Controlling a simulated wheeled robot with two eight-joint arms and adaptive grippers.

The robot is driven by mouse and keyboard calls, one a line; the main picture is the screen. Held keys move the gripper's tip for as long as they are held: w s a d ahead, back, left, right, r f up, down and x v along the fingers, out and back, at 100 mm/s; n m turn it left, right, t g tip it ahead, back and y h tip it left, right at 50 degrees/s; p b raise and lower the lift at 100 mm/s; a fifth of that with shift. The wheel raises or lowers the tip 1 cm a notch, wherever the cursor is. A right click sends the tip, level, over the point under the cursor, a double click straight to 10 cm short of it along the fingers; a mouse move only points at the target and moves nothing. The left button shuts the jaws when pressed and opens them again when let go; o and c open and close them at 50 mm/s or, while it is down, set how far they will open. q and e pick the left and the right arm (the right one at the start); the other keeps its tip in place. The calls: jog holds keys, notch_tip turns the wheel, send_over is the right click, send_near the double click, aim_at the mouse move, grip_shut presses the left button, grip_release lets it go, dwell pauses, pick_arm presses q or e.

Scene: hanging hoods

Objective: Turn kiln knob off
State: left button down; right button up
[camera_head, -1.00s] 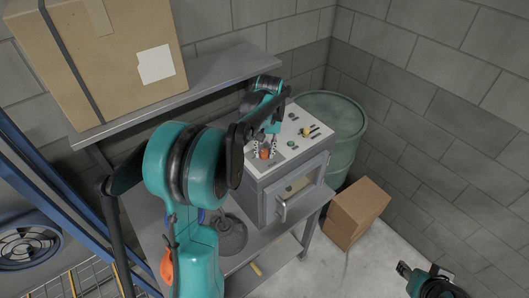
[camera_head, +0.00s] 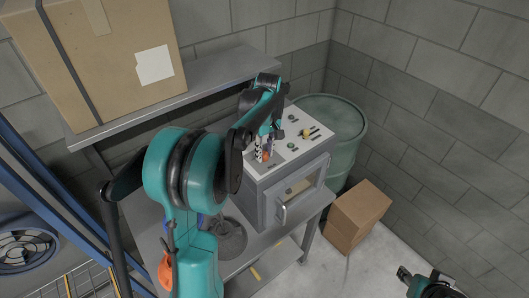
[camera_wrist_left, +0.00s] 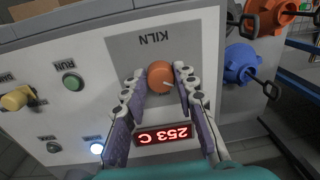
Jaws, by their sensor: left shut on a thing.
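The orange kiln knob (camera_head: 266,156) is on the top panel of the grey kiln control box (camera_head: 255,201). In the left wrist view, the knob (camera_wrist_left: 160,75) sits under the upside-down KILN label, with a white mark toward its right side. My left gripper (camera_head: 264,152) reaches down onto the knob. In the left wrist view, its two purple-padded fingers (camera_wrist_left: 161,84) are on either side of the knob, shut on it. A red display (camera_wrist_left: 164,134) reads 253 C, upside down. My right gripper (camera_head: 405,272) is at the lower right, away from the box; its finger opening is unclear.
Green RUN knob (camera_wrist_left: 73,81), yellow knob (camera_wrist_left: 16,99) and a lit white lamp (camera_wrist_left: 97,149) share the panel. A green drum (camera_head: 345,150) and carton (camera_head: 356,216) stand right of the box. A shelf (camera_head: 190,88) holds a large carton.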

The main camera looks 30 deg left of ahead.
aim_at(266, 153)
dwell(0.3)
pick_arm(q)
jog(key=c, duration=1.2)
grip_release()
jog(key=r, duration=1.2)
jog(key=shift+w, duration=0.3)
jog(key=shift+d+f, duration=0.1)
